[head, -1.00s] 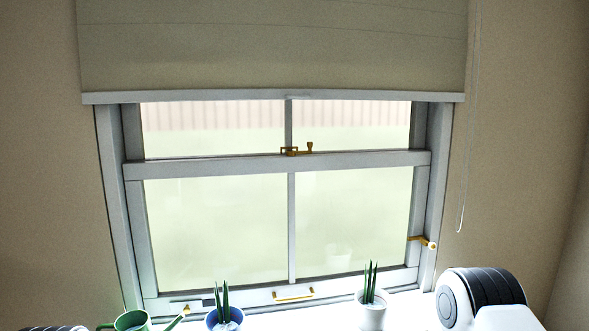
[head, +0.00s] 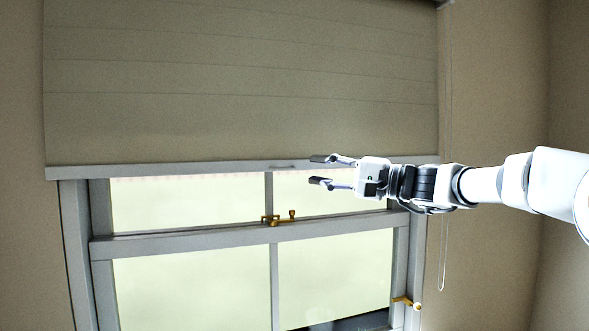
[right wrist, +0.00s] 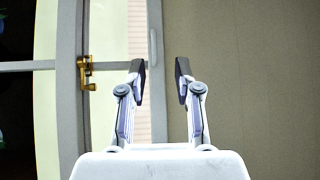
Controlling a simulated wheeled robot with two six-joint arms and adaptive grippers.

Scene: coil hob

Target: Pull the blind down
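The beige blind (head: 240,85) hangs over the upper part of the window, and its pale bottom bar (head: 150,171) lies across the upper panes. A small handle tab (head: 283,167) sits at the middle of the bar. My right gripper (head: 318,170) is open and empty, just right of the tab and level with the bar. In the right wrist view the open fingers (right wrist: 160,68) point toward the bar, with the tab (right wrist: 153,45) just beyond them and the blind fabric (right wrist: 250,80) to the right. My left gripper is not in view.
The window frame (head: 160,243) has a brass catch (head: 272,219) on its middle rail and a brass stay (head: 403,301) at lower right. A pale cord loop (head: 441,270) hangs right of the window, below my right arm.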

